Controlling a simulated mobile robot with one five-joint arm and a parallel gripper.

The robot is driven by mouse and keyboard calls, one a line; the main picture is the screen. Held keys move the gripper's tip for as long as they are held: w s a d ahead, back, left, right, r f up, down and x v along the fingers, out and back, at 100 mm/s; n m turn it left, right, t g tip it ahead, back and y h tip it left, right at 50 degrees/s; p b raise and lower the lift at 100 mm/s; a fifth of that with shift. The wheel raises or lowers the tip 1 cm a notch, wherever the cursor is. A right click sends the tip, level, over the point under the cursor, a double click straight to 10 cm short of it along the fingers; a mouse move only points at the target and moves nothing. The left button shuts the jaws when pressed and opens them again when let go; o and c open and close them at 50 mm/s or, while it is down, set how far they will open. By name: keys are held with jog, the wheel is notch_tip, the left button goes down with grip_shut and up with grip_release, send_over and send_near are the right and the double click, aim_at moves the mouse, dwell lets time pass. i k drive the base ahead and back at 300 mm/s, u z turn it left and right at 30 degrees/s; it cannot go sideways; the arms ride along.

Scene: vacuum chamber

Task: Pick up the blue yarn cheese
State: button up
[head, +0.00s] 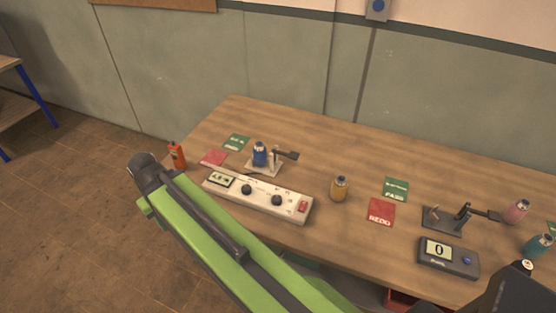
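The blue yarn cheese (260,156) stands upright on a small pale stand (262,170) with a dark side arm, toward the left of the wooden table, behind a white control box. Nothing of mine touches it. My green arm crosses the lower left of the head view, in front of the table's near left part. I make out no gripper fingers in this view.
The control box (258,197) has knobs and a red switch. An orange bottle (177,155) stands near the left edge. A yellow cheese (339,188), pink cheese (516,211), teal cheese (537,245), dark fixture (446,220) and counter (448,258) stand right. The table's back is clear.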

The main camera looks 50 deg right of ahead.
aim_at(259, 152)
jog(key=u, duration=0.15)
jog(key=i, duration=0.9)
jog(key=z, duration=0.05)
